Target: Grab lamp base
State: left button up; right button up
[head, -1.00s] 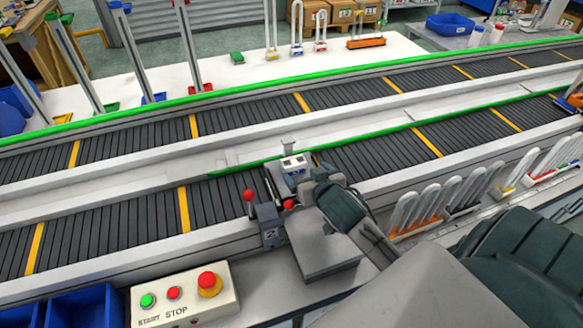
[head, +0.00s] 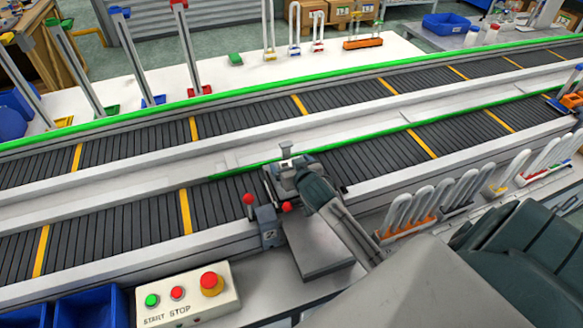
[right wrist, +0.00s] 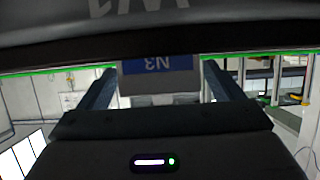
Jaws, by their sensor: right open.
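Several white U-shaped lamp tubes stand upright in holders along the right side; the nearest lamps have an orange base (head: 404,232). Which base the task means I cannot tell. My right gripper (head: 284,172) is over the near conveyor, at a small grey device beside two red-knobbed levers. In the right wrist view its two dark fingers (right wrist: 158,92) are apart, with a grey block (right wrist: 157,83) bearing a blue upside-down N3 label between or beyond them. Contact cannot be told. My left gripper is not in view.
Two ribbed conveyors (head: 90,230) with green and yellow lines cross the view. A control box (head: 187,296) with green and red buttons stands at the front left, beside blue bins (head: 88,308). A white table (head: 330,62) at the back holds more lamps and stands.

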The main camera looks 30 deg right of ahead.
jog(key=c, duration=1.1)
jog(key=shift+o, duration=0.2)
jog(key=shift+r, duration=0.1)
